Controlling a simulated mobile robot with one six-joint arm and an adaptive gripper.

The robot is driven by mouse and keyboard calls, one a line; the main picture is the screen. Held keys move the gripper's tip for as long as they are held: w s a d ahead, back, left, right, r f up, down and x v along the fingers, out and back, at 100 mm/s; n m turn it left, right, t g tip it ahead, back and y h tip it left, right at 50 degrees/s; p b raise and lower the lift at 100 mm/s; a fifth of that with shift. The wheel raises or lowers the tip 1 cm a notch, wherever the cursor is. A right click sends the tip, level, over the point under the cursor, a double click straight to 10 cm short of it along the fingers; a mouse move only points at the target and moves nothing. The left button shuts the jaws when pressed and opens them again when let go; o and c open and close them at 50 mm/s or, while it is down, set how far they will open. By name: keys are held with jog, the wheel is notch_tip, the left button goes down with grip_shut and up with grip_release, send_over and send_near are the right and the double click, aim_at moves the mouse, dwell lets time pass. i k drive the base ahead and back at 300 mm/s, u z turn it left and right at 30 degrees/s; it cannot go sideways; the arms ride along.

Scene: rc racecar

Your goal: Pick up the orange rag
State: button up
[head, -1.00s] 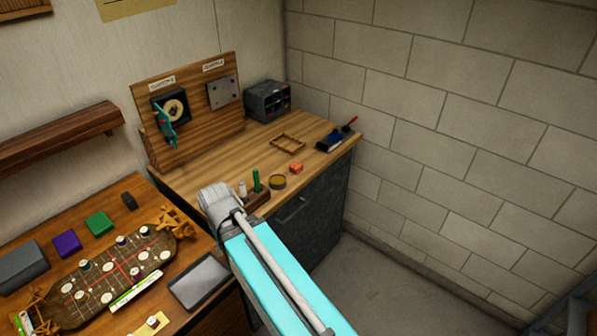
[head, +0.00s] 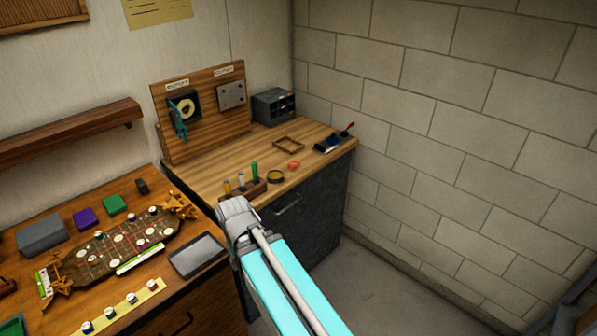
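A small orange-red piece (head: 293,165), the only thing of the rag's colour in view, lies on the wooden top of the far workbench (head: 222,177). It is too small to make out its folds. It lies between a round dark-rimmed dish and a small wooden frame. My arm, with cyan links, reaches in from the bottom, and its grey joint is in front of the bench's near left corner, short of the orange piece. My gripper's fingers do not show.
A small wooden rack (head: 248,188) holds several upright tools near the bench's front edge. The round dish (head: 275,177), wooden frame (head: 288,144) and blue-black item (head: 328,143) surround the orange piece. An upright board (head: 205,118) stands behind. A block wall (head: 430,120) bounds the right.

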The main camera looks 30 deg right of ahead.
aim_at(294, 165)
jog(key=z, duration=0.15)
jog(key=i, duration=1.05)
jog(key=z, duration=0.5)
